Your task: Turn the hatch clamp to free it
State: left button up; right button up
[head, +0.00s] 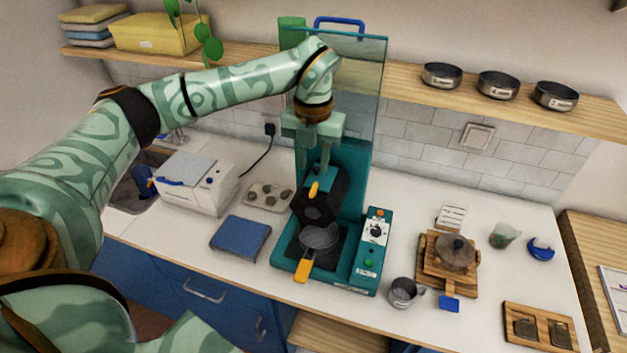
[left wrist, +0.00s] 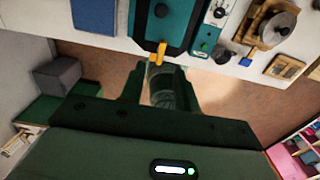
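A teal bench machine (head: 350,155) stands on the counter with a black housing (head: 320,205) at its front. A short orange lever (head: 314,188) sits on top of the housing; I cannot tell for sure whether this is the hatch clamp. A longer orange handle (head: 302,270) sticks out low at the front, and it also shows in the left wrist view (left wrist: 157,53). My left gripper (head: 314,160) points down just above the housing and lever, its fingers apart and nothing seen held. It also shows in the left wrist view (left wrist: 160,72). My right gripper is not in view.
A clear panel (head: 358,80) stands upright behind my left wrist. A dial box (head: 374,240) adjoins the machine on the right. A metal cup (head: 403,292) and wooden stand (head: 430,272) are to its right; a blue pad (head: 240,237) and white appliance (head: 200,190) are left.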

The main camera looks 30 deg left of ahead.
aim_at(314, 187)
pick_arm(q)
notch_tip(314, 187, down, 7)
jog(key=shift+r, duration=0.2)
jog(key=shift+d, duration=0.1)
grip_shut()
